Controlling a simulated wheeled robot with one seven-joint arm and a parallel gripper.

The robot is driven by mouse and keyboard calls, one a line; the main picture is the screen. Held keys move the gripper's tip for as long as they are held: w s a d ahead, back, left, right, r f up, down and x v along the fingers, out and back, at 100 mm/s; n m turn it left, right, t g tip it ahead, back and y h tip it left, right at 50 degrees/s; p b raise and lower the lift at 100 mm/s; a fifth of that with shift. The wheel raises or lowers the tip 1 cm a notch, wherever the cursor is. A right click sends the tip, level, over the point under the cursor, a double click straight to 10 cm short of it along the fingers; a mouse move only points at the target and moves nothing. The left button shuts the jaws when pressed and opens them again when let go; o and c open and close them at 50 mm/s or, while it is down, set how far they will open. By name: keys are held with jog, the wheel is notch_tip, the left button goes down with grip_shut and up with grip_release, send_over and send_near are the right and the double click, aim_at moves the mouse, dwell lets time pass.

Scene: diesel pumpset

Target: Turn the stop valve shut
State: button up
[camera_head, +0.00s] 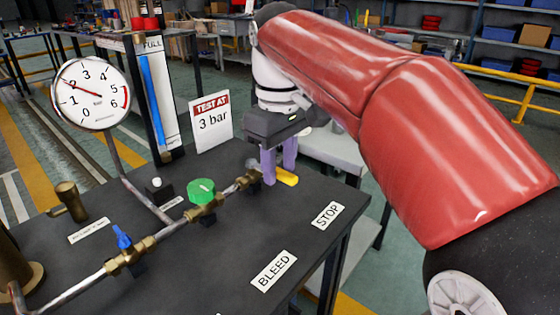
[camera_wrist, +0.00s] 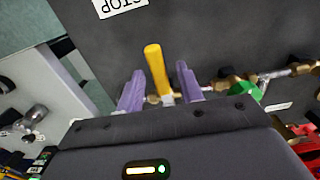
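The stop valve's yellow lever (camera_head: 287,178) sits at the right end of the pipe, near the STOP label (camera_head: 327,215). In the wrist view the lever (camera_wrist: 156,66) points up the picture, towards the STOP label (camera_wrist: 120,4). My gripper (camera_head: 279,172) hangs over the valve with its purple fingers pointing down. In the wrist view its fingers (camera_wrist: 160,72) stand apart, one on each side of the lever, with a visible gap on both sides. The valve body under the lever is mostly hidden by the fingers.
Along the pipe stand a green handwheel valve (camera_head: 202,191) and a blue-handled valve (camera_head: 122,239). A "TEST AT 3 bar" sign (camera_head: 211,121) stands behind. The black bench top around the BLEED label (camera_head: 273,271) is clear.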

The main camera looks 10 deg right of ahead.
aim_at(280, 171)
notch_tip(280, 171, up, 8)
jog(key=shift+f+p, duration=0.1)
jog(key=shift+p, duration=0.4)
dwell(0.4)
